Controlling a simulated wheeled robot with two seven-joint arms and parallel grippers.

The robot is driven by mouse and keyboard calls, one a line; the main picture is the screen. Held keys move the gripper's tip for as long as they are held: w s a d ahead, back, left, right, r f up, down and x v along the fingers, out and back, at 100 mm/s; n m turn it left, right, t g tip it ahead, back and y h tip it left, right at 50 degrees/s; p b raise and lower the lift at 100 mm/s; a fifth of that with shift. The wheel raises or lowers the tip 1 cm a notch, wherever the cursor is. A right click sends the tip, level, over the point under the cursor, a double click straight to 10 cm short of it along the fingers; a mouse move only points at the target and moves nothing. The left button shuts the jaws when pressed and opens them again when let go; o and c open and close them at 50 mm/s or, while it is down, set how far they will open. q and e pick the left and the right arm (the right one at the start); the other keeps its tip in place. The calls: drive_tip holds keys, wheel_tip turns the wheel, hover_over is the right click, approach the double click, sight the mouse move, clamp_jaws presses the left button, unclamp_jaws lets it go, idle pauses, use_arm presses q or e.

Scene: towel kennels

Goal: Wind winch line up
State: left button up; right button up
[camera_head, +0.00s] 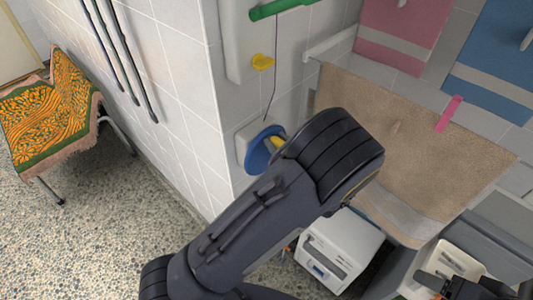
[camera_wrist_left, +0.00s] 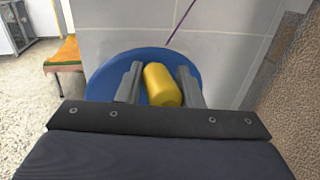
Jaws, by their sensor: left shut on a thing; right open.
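The winch is a blue disc (camera_head: 258,155) on a white wall mount, with a yellow handle (camera_head: 277,142). In the left wrist view the blue disc (camera_wrist_left: 108,77) fills the middle, with the yellow handle (camera_wrist_left: 162,86) in front of it. My left gripper (camera_wrist_left: 160,82) is shut on the yellow handle, one finger on each side. In the head view my left arm hides most of this gripper. A thin dark line (camera_head: 273,88) runs up from the winch towards a green bar (camera_head: 281,8). My right gripper (camera_head: 458,284) is open at the lower right, partly cut off.
A yellow piece (camera_head: 263,62) sits on the wall above the winch. A beige towel (camera_head: 385,150), a pink towel (camera_head: 400,30) and a blue towel (camera_head: 495,55) hang at the right. A white box (camera_head: 342,245) stands below. A cloth-covered bench (camera_head: 50,110) is at the left.

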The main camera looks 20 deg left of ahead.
use_arm(q)
drive_tip(key=o, duration=1.1)
drive_tip(key=shift+o, duration=0.2)
drive_tip(key=w+d+v, duration=0.1)
drive_tip(key=v, duration=0.7)
drive_tip(key=shift+w+d, duration=0.15)
drive_tip(key=shift+d, duration=0.25)
use_arm(e)
drive_tip(key=shift+r, duration=0.15)
use_arm(q)
drive_tip(key=shift+f, duration=0.1)
